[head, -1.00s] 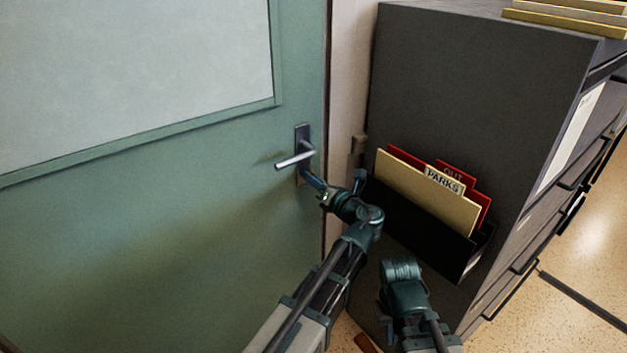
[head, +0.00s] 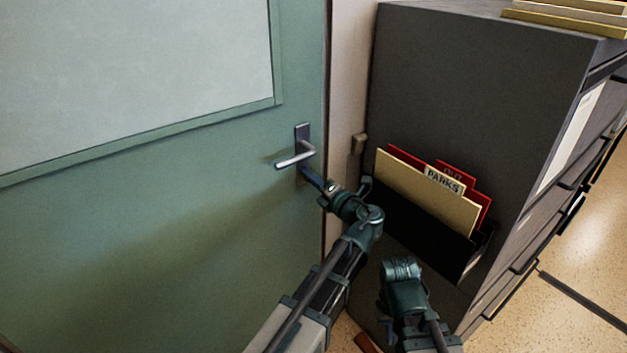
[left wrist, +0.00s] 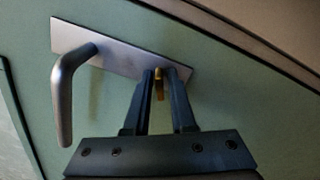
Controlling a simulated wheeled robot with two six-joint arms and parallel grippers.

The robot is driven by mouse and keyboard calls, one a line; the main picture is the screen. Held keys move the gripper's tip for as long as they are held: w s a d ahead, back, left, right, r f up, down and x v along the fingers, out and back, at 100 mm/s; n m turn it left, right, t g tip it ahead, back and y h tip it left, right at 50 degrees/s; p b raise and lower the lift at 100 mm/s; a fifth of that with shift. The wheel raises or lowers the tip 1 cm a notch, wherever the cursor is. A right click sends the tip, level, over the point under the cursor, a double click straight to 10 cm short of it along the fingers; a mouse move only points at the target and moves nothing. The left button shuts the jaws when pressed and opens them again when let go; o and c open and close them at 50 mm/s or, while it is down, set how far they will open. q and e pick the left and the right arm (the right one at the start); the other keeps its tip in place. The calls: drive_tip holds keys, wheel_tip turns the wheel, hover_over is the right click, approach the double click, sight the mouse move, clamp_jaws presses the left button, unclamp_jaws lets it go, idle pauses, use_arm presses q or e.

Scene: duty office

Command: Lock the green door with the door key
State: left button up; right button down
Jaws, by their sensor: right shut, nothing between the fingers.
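The green door (head: 150,240) fills the left of the head view, its edge close against the frame. Its lever handle (head: 295,158) sits on a metal plate and also shows in the left wrist view (left wrist: 65,95). My left gripper (head: 310,178) is at the lower part of this plate, under the lever. In the left wrist view its fingers (left wrist: 160,82) are shut on the brass door key (left wrist: 159,86), which meets the plate. How deep the key sits is hidden. My right gripper (head: 402,292) is shut and empty, low in front of the cabinet; its fingertips are hard to make out.
A dark filing cabinet (head: 460,90) stands right of the door. A black holder (head: 420,225) on its side carries folders (head: 425,192), close to both my arms. Papers or trays (head: 570,18) lie on top. Open floor (head: 580,250) shows at the right.

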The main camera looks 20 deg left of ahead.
use_arm(q)
drive_tip(key=shift+o, duration=1.1)
drive_tip(key=v, duration=0.9)
drive_tip(key=shift+s, duration=0.5)
use_arm(e)
drive_tip(key=shift+w+a, duration=0.3)
drive_tip(key=shift+w, duration=0.25)
use_arm(q)
drive_tip(key=shift+s+a, duration=0.1)
drive_tip(key=shift+w+d+x, duration=0.1)
drive_tip(key=shift+w+x, duration=0.05)
drive_tip(key=shift+x, duration=1.4)
drive_tip(key=shift+w+d+x, duration=0.1)
drive_tip(key=shift+x, duration=1.5)
drive_tip(key=shift+w+d+x, duration=0.1)
drive_tip(key=shift+w+x, duration=0.05)
drive_tip(key=shift+x, duration=1.4)
use_arm(e)
drive_tip(key=shift+s+d, duration=0.25)
drive_tip(key=shift+s, duration=0.25)
